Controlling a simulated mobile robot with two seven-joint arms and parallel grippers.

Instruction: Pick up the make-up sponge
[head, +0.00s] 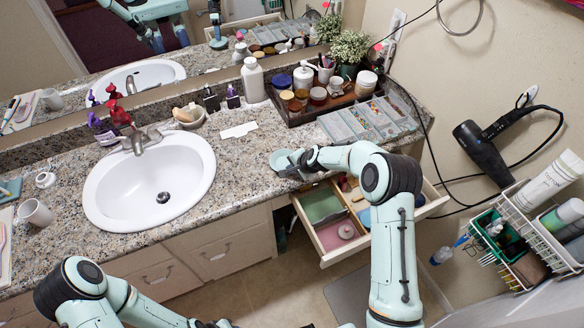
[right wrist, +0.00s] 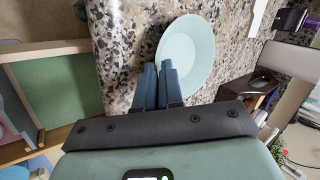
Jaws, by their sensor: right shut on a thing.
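My right gripper (head: 290,160) is over the counter's front edge, above the open drawer's back left part. In the right wrist view its blue fingers (right wrist: 157,82) are closed together on the rim of a pale teal dish (right wrist: 190,52). The dish also shows in the head view (head: 277,159), at the counter top; I cannot tell whether it touches it. A pink rounded thing (head: 346,230), possibly the make-up sponge, lies in the drawer's front pink-lined compartment. My left gripper (head: 212,323) is at the bottom edge, mostly cut off.
The open drawer (head: 324,260) has green, pink and blue compartments. A sink (head: 150,182) is left of the dish. A dark tray (head: 292,117) of jars and a compartmented clear organizer (head: 368,121) stand behind. A hair dryer (head: 482,150) and wire basket (head: 545,225) are at right.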

